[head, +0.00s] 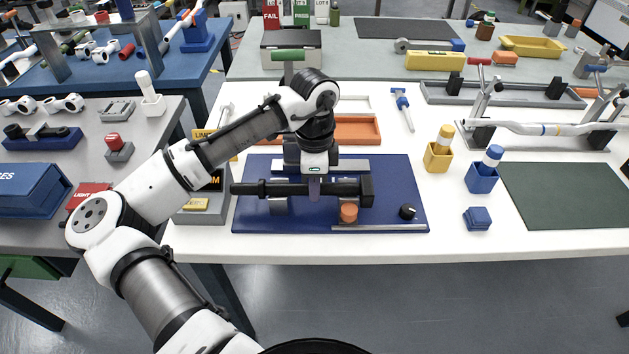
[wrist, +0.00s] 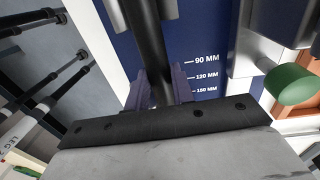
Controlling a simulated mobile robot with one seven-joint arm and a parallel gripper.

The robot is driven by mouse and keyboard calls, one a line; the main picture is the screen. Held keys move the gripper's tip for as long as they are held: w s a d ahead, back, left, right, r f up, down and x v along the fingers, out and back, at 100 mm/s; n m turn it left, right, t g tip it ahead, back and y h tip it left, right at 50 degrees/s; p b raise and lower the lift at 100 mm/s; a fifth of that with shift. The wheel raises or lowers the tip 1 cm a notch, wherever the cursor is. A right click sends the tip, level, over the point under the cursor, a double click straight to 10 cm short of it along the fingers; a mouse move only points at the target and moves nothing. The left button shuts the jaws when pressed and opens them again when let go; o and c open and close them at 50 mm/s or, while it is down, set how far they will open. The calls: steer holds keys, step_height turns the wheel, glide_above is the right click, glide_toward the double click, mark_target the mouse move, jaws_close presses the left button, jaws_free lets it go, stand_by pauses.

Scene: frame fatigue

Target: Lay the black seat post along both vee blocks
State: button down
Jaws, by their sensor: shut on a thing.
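The black seat post (head: 250,188) lies level from left to right over the blue board (head: 400,180), with a blocky black head at its right end. My gripper (head: 315,188) is shut on it near the middle, coming from above. In the wrist view the post (wrist: 150,45) runs between the two fingers (wrist: 160,92). A grey vee block (head: 278,207) shows under the post left of my gripper. The other vee block is not clear; the post's right part and an orange knob cover that spot. I cannot tell whether the post touches the blocks.
A steel strip (head: 378,227) lies along the board's front edge. An orange tray (head: 358,130) is behind. Yellow (head: 438,158) and blue (head: 481,178) holders stand right.

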steer(key=shift+f, duration=0.1)
steer(key=c, duration=1.1)
jaws_free()
steer(key=r, duration=0.9)
steer(key=w+r, duration=0.1)
steer(key=r, duration=0.3)
steer(key=shift+r+b, duration=0.3)
steer(key=shift+r, duration=0.1)
